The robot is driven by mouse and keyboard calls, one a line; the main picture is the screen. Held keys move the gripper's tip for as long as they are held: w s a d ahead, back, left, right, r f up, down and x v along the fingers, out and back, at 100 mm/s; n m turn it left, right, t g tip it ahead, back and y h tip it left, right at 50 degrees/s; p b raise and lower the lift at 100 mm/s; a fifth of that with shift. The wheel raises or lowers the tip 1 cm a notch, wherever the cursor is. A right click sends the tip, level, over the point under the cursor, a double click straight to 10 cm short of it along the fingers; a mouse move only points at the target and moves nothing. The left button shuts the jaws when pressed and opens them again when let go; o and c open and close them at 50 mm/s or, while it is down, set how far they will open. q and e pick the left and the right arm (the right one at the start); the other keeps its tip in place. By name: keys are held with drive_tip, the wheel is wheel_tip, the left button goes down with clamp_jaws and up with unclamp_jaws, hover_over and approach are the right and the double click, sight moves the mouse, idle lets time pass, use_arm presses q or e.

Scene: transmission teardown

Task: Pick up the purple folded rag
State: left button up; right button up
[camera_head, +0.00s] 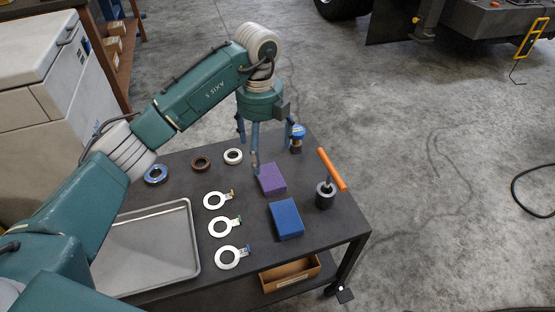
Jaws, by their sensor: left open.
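The purple folded rag (272,180) lies on the dark work table, right of the middle, as a small flat block. My left gripper (254,160) hangs down over the back of the table with its fingers spread open. Its fingers are just behind and above the rag's far left edge, and it holds nothing. I cannot tell whether a fingertip touches the rag. My right gripper is not in view.
A blue folded block (287,219) lies just in front of the rag. Several rings lie to the left, beside a metal tray (197,262). A blue-capped item (297,138) stands behind.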

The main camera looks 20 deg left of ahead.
use_arm(q)
drive_tip(key=b, duration=0.1)
hover_over(266, 177)
drive_tip(key=f, duration=0.4)
drive_tip(key=shift+s+a+f, duration=0.1)
drive_tip(key=shift+a+f, duration=0.15)
drive_tip(key=shift+f, duration=0.15)
drive_tip(key=f, duration=0.2)
drive_tip(key=f+b, duration=0.1)
drive_tip(key=f, duration=0.2)
drive_tip(key=shift+d, duration=0.2)
drive_tip(key=shift+f, duration=0.35)
drive_tip(key=c, duration=1.1)
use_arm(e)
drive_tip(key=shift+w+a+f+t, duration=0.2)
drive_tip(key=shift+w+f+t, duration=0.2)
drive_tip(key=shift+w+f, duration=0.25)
